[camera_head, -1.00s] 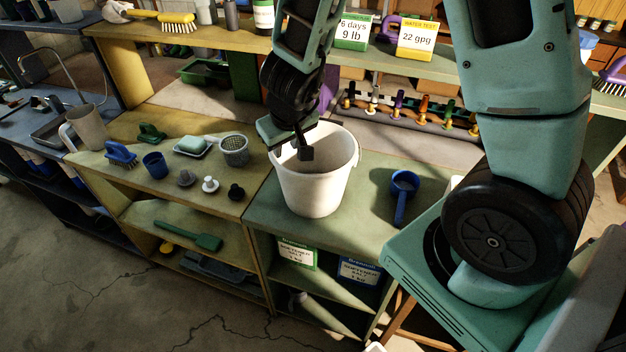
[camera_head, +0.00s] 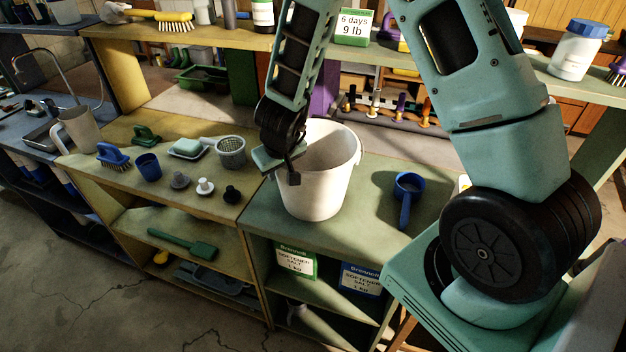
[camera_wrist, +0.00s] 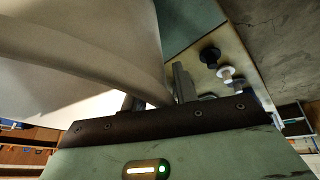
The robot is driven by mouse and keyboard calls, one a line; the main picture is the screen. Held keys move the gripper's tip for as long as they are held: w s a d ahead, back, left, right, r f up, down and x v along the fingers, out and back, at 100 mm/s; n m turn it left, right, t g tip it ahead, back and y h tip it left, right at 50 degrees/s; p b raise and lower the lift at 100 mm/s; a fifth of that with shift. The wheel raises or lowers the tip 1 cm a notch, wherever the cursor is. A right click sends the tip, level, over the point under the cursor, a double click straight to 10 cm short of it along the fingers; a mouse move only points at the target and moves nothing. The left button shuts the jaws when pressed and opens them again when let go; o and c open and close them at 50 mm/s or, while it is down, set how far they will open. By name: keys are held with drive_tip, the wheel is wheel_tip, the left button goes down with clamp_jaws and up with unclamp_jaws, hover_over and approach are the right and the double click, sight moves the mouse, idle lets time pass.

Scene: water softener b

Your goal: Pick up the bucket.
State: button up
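The white bucket (camera_head: 318,185) stands upright on the green bench (camera_head: 376,225), at its left end. My gripper (camera_head: 285,177) is at the bucket's left rim, pointing down, with a dark finger showing against the bucket's side. In the wrist view the bucket (camera_wrist: 75,45) fills the upper left, and its pale rim band runs in to the fingers of my gripper (camera_wrist: 158,95). The fingers stand a little apart with the rim between or against them. Whether they press on it cannot be told. The bucket's far left side is hidden by my gripper.
A blue scoop (camera_head: 408,190) lies right of the bucket. Left, the yellow bench holds a grey mesh cup (camera_head: 231,152), a blue cup (camera_head: 149,167), a soap dish (camera_head: 188,149) and small knobs (camera_head: 205,187).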

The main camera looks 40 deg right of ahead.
clamp_jaws()
idle(1.5)
